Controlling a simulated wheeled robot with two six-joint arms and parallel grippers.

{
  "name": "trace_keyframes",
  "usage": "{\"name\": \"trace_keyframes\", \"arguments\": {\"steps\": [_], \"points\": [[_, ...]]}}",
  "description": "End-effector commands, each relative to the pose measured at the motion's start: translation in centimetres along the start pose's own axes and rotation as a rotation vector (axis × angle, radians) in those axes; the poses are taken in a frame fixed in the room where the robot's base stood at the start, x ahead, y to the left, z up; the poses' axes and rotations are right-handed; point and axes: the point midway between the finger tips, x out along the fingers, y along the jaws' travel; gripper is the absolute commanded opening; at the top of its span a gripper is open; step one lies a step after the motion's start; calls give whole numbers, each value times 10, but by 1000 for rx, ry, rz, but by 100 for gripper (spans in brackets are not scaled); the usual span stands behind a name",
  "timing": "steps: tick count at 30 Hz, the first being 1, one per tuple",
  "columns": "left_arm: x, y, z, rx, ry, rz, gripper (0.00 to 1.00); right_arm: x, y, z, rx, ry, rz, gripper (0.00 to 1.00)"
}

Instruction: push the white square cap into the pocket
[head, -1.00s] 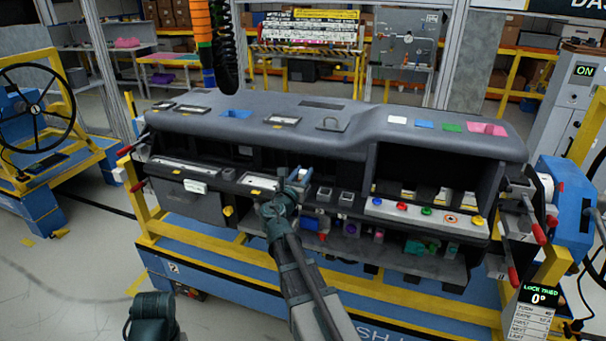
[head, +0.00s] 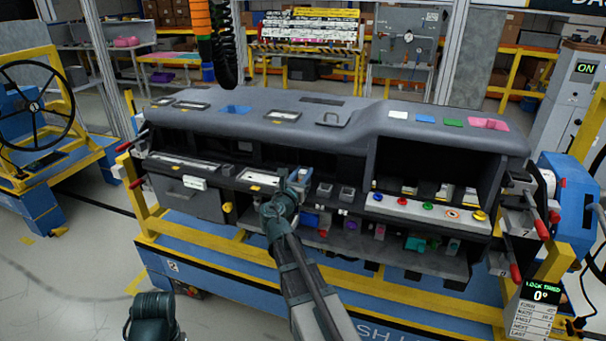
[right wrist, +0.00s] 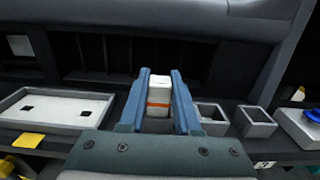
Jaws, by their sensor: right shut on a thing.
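My right gripper (head: 299,176) is at the middle of the dashboard's front ledge. In the right wrist view its two blue fingers (right wrist: 157,100) are shut on the white square cap (right wrist: 159,85), a small white block with an orange band. The cap stands about upright between the fingers. Its lower end is hidden, so I cannot tell whether it touches a pocket. Two open square pockets lie just right of the fingers, the nearer one (right wrist: 212,117) and a farther one (right wrist: 258,121). They also show in the head view (head: 325,190).
A shallow white tray (right wrist: 55,108) lies left of the fingers. A panel with coloured buttons (head: 425,210) is to the right. The dashboard's grey upper shell (head: 290,123) overhangs behind the ledge. Coloured parts sit on the lower shelf (head: 395,255).

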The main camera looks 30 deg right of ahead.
Motion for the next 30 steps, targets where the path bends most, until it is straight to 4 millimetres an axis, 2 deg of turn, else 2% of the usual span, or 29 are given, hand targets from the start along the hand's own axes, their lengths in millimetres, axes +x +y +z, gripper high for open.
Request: {"name": "trace_keyframes", "arguments": {"steps": [15,16,21,22,30], "points": [[14,1,-1,0,0,0,50,0,0,-14,0,0,0,0],[13,1,-1,0,0,0,50,0,0,-13,0,0,0,33],[12,1,-1,0,0,0,50,0,0,-12,0,0,0,64],[12,1,-1,0,0,0,50,0,0,-12,0,0,0,66],[12,1,-1,0,0,0,50,-1,0,-12,0,0,0,66]]}}
